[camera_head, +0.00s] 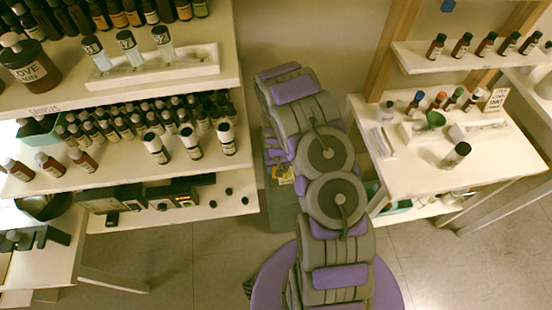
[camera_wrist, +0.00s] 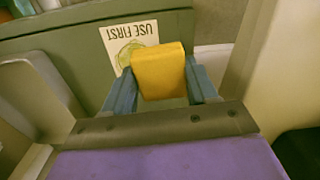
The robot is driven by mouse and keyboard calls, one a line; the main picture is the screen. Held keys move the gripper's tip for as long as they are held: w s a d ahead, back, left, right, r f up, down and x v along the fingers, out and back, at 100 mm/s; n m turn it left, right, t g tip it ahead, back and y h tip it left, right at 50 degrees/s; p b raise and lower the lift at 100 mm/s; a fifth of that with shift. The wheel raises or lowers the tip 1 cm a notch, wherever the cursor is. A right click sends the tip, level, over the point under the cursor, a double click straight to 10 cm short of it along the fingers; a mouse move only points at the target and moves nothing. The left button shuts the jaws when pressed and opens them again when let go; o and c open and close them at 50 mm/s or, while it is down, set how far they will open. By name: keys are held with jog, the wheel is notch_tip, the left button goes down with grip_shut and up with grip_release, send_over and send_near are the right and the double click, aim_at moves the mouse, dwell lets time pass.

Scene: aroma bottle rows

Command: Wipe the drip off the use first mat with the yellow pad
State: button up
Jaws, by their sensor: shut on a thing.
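My gripper (camera_wrist: 160,82) is shut on the yellow pad (camera_wrist: 159,68), with one blue finger on each side of it. The white use first mat (camera_wrist: 122,34) lies just past the pad on a grey-green surface, its lettering upside down in the wrist view. A yellow-green drip (camera_wrist: 128,50) shows on the mat, partly hidden behind the pad. I cannot tell whether the pad touches the mat. In the head view my arm hides the gripper, and only a small yellow and white patch shows beside it.
The grey-green top (camera_wrist: 60,60) around the mat looks clear. In the head view, a shelf (camera_head: 160,85) crowded with dark bottles stands left of my arm.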

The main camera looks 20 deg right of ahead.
jog(key=r, duration=0.2)
jog(key=shift+a+r+p, duration=0.4)
jog(key=shift+d+r+p, duration=0.2)
jog(key=shift+r+p, duration=0.05)
jog(key=shift+r, duration=0.45)
jog(key=shift+d+r+p, duration=0.2)
jog(key=shift+r, duration=0.75)
jog(key=shift+a, duration=0.15)
jog(key=shift+a, duration=0.1)
